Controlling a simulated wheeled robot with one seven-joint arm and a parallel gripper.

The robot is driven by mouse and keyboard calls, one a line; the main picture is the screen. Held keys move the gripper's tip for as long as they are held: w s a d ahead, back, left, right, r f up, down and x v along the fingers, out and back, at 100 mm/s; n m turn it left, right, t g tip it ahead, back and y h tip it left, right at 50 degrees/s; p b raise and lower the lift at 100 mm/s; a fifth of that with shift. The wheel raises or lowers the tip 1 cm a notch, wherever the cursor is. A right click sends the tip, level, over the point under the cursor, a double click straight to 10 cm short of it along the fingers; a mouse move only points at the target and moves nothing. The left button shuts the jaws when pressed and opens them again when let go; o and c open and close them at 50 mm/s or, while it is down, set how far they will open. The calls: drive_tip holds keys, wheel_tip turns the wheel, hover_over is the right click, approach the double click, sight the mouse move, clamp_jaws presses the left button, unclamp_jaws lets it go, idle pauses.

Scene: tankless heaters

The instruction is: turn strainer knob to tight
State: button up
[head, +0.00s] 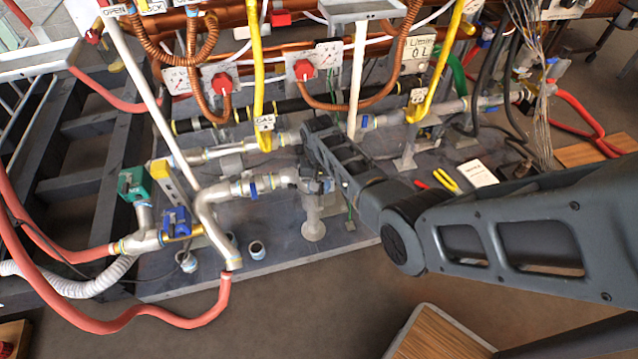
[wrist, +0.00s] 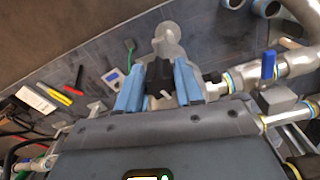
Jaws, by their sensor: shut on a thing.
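In the wrist view, my gripper (wrist: 158,76) has its two blue fingers on either side of a dark block-like knob (wrist: 159,86), shut on it. I take this for the strainer knob. A grey fitting (wrist: 168,42) with a round foot lies just beyond it. In the head view, my arm reaches to the end of the silver pipe run, and my gripper (head: 322,184) is small there and partly covered by my arm. The knob cannot be made out in that view. Its tight marking is not readable.
A blue-handled valve (wrist: 268,66) sits on the pipe right of the fingers. In the head view, a green valve (head: 133,184) and a blue valve (head: 177,221) stand at left. Yellow and orange hoses hang above. Pliers and a white card (head: 478,173) lie on the board at right.

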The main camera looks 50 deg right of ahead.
drive_tip(key=shift+s+m, duration=0.1)
drive_tip(key=shift+m, duration=0.7)
drive_tip(key=shift+a, duration=0.1)
drive_tip(key=o, duration=1)
drive_tip(key=shift+r, duration=0.1)
wheel_tip(320, 180, up, 8)
drive_tip(key=p, duration=0.2)
drive_tip(key=shift+f+p, duration=0.2)
drive_tip(key=shift+p, duration=0.1)
